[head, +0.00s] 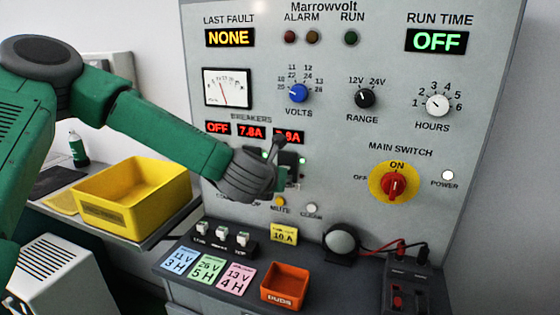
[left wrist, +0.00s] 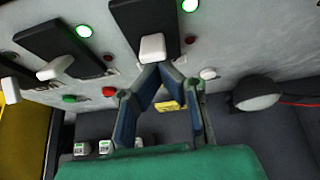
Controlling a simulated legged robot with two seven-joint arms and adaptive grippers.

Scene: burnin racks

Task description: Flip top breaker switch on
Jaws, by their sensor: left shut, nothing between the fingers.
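My left gripper (left wrist: 158,72) is shut and empty, its fingertips meeting in the left wrist view just below the white lever of the right-hand black breaker (left wrist: 142,20). I cannot tell whether they touch the lever. Two more black breakers with white levers, a middle one (left wrist: 62,46) and a left one (left wrist: 14,72), sit to its left. In the head view the left gripper's wrist (head: 248,176) hides most of the breaker row. Above it, the left breaker display (head: 217,127) reads OFF and the middle display (head: 251,131) reads 7.8A. My right gripper is not in view.
The red main switch (head: 395,187) is right of the breakers. A yellow bin (head: 130,197) stands at the left.

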